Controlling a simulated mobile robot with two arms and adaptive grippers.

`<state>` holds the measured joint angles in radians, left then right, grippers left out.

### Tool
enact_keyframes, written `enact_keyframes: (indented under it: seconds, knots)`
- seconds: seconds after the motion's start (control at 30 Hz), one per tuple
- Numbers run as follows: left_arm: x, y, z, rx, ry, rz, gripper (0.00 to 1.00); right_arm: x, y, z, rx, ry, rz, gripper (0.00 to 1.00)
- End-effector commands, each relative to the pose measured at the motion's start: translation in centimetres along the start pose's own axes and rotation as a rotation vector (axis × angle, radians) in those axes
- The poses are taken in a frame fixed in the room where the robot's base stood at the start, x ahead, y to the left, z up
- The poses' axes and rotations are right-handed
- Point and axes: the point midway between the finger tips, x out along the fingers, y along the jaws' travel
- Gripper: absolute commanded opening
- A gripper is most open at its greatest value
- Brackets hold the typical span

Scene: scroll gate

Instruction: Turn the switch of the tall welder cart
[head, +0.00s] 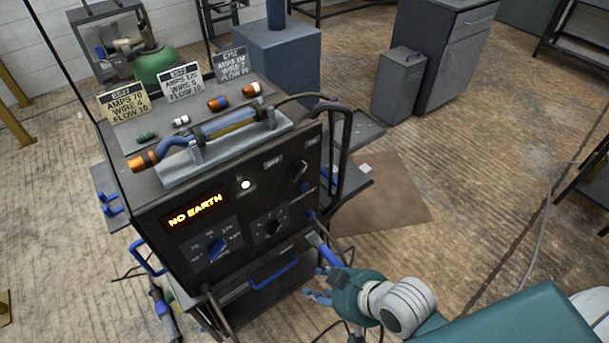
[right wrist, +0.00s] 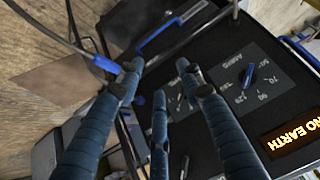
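The tall welder cart (head: 160,215) stands left of centre in the head view, its dark front panel showing a lit "NO EARTH" display (head: 195,210). A switch with a dark handle (head: 300,170) is at the panel's upper right. A blue dial knob (head: 216,247) is at lower left and a dark dial knob (head: 271,227) to its right. In the right wrist view the amps dial knob (right wrist: 248,76) shows clearly. My right gripper (head: 318,283) is in front of the cart's lower right. Its fingers (right wrist: 160,75) are spread and empty, partly covering the panel. My left gripper is out of view.
A blue cable plug (head: 326,250) is close to my right fingers; it also shows in the right wrist view (right wrist: 105,63). A bent handle rail (head: 343,150) stands at the cart's right side. Floor to the right is open.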

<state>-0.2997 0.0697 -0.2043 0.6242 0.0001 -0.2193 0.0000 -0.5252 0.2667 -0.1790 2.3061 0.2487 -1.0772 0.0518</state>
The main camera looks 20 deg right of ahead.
Motion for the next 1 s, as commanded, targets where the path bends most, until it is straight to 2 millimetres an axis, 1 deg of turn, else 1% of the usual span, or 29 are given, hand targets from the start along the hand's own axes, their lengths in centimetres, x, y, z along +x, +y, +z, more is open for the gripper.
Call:
enact_keyframes:
  seconds: [0.03, 0.2, 0.3, 0.37, 0.47, 0.5, 0.57, 0.6, 0.7, 0.73, 0.83, 0.93, 1.0]
  knots:
    - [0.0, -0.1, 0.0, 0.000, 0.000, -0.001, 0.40, 0.2, -0.5, -1.0, 0.001, 0.042, -0.029, 0.37]
    - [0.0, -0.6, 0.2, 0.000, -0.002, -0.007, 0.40, 0.8, -2.1, -4.7, 0.043, 0.203, -0.136, 0.37]
    - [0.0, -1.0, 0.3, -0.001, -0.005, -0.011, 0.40, 0.9, -2.4, -6.9, 0.092, 0.307, -0.200, 0.37]
    - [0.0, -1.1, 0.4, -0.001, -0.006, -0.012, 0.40, 0.8, -2.2, -8.5, 0.135, 0.382, -0.238, 0.37]
    - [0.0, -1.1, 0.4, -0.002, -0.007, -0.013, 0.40, 0.1, -0.5, -11.2, 0.233, 0.522, -0.291, 0.37]
    - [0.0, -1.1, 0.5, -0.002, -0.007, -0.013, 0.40, -0.3, 0.6, -12.3, 0.275, 0.580, -0.304, 0.37]
    - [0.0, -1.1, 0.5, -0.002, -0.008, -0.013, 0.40, -0.9, 2.4, -13.5, 0.335, 0.655, -0.315, 0.37]
    - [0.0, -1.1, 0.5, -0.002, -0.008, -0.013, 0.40, -1.4, 3.6, -14.3, 0.370, 0.702, -0.317, 0.37]
    - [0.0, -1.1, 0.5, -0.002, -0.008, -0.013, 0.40, -2.4, 6.2, -15.4, 0.438, 0.790, -0.313, 0.37]
    - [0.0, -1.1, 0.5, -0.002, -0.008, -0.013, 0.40, -2.7, 6.8, -15.7, 0.453, 0.810, -0.312, 0.37]
    - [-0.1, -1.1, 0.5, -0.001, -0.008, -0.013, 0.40, -3.2, 8.3, -16.4, 0.482, 0.855, -0.305, 0.37]
    - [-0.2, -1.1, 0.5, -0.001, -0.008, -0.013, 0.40, -3.1, 8.7, -17.1, 0.494, 0.871, -0.304, 0.37]
    - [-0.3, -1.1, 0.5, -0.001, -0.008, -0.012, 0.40, -2.6, 8.6, -17.9, 0.495, 0.873, -0.304, 0.37]
